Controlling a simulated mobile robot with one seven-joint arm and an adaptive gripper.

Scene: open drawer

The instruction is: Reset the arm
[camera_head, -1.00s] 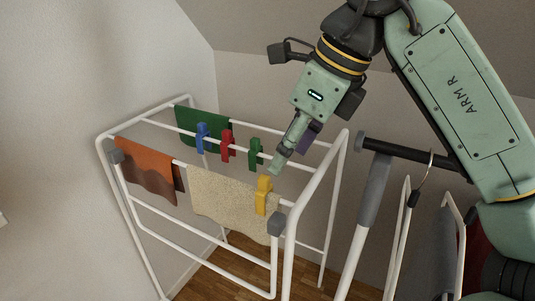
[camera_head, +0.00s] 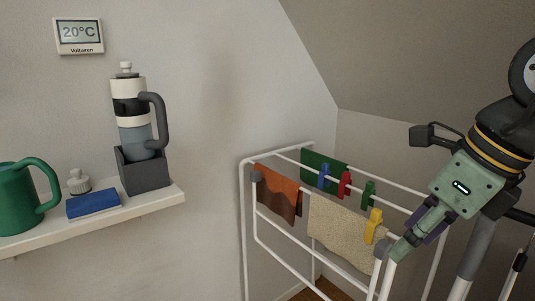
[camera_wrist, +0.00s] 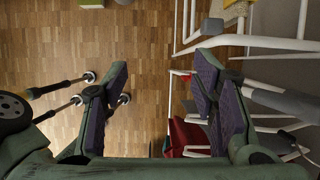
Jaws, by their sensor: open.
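My gripper (camera_head: 401,246) is at the right in the head view, pointing down and to the left. It appears just right of the front corner of the white drying rack (camera_head: 247,215). In the wrist view my gripper (camera_wrist: 160,85) has its two purple-padded fingers wide apart, with wooden floor between them and nothing held. I cannot tell from the head view whether it touches the rack.
An orange cloth (camera_head: 278,193), a beige cloth (camera_head: 335,232) and a green cloth (camera_head: 318,166) hang on the rack. Blue, red, green and yellow pegs (camera_head: 373,226) sit on its bars.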

